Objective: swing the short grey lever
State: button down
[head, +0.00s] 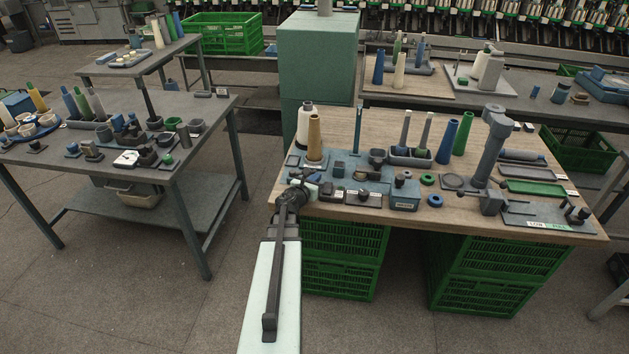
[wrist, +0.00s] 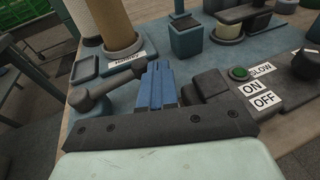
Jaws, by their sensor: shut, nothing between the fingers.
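A short grey lever (wrist: 112,85) with a rounded end shows in the wrist view, just left of my gripper's fingers. It lies in front of a blue base plate with a tan cone on it. My gripper (wrist: 159,76) has blue fingers that are shut together with nothing between them. The fingertips are beside the lever's right end; I cannot tell if they touch it. In the head view my gripper (head: 314,182) is low over the near left corner of the wooden table, and my arm hides the lever there.
A dark switch box with ON and OFF labels (wrist: 257,92) and a green button (wrist: 239,73) stands right of the fingers. A tan cone (head: 315,138) and a white cone (head: 304,125) stand behind my gripper. A grey post (head: 491,150) rises at the table's right.

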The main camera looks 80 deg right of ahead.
dwell(0.5)
